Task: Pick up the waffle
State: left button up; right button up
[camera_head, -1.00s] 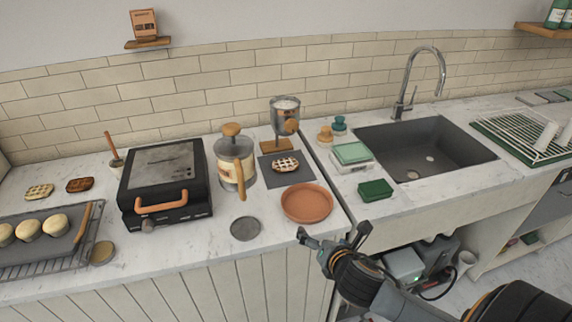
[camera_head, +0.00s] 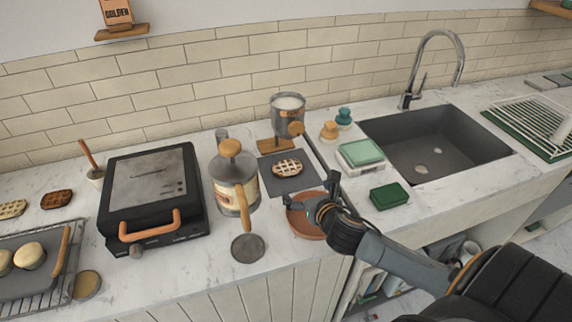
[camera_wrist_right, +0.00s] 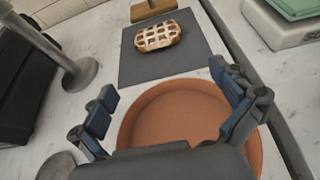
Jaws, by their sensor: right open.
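A waffle (camera_head: 287,168), light with brown edges, lies on a dark square mat (camera_head: 299,184) in front of the metal dispenser. It also shows in the right wrist view (camera_wrist_right: 158,36), near the top. My right gripper (camera_head: 310,193) is open and empty above the terracotta plate (camera_head: 301,224), on the near side of the waffle and apart from it. In the right wrist view its two fingers (camera_wrist_right: 168,96) stand wide apart, with the plate (camera_wrist_right: 172,120) below them. Two more waffles, one pale (camera_head: 12,209) and one darker (camera_head: 57,199), lie at the far left. My left gripper is not in view.
A scale with a green top (camera_head: 361,153), a green sponge (camera_head: 389,196) and the sink (camera_head: 440,145) are to the right.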

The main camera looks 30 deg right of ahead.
aim_at(291, 173)
jog(key=x, duration=0.5)
jog(key=shift+w, duration=0.15)
jog(key=shift+w+d+f, duration=0.1)
jog(key=shift+w, duration=0.1)
jog(key=shift+w+d+p, duration=0.1)
jog(key=shift+w+p, duration=0.35)
jog(key=shift+w, duration=0.15)
jog(key=shift+x, duration=2)
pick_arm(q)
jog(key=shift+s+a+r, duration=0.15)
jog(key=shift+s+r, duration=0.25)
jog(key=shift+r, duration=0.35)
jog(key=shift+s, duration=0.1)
pick_arm(e)
jog(key=shift+s, duration=0.1)
jog(key=c, duration=1.1)
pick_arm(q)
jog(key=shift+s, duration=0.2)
